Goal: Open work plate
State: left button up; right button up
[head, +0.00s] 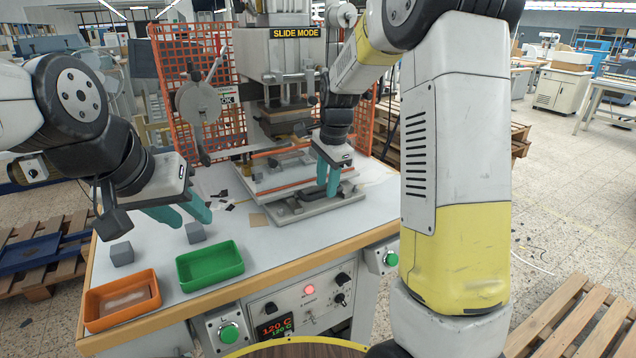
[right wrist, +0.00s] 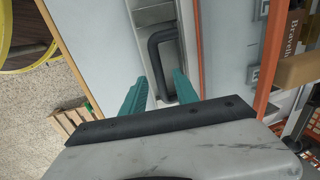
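The work plate (head: 318,206) is a grey slab at the front of the press on the white table, with a black bar handle that shows in the right wrist view (right wrist: 154,58). My right gripper (head: 328,190) points down over the plate. In the right wrist view its teal fingers (right wrist: 162,82) are apart, with the near part of the handle between them; I see gaps beside the bar. Whether the fingers reach down around it is hard to tell. My left gripper (head: 190,220) is open and empty, above the table's left part, close to a grey cube (head: 195,233).
Another grey cube (head: 121,254), a green tray (head: 210,266) and an orange tray (head: 122,300) are at the table's left front. The press head (head: 285,75) hangs over the back of the plate. Orange mesh guards (head: 185,95) stand behind. Control knobs line the front panel.

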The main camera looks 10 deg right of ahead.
jog(key=shift+w+f, duration=0.15)
jog(key=shift+f, duration=0.65)
grip_shut()
dwell(0.9)
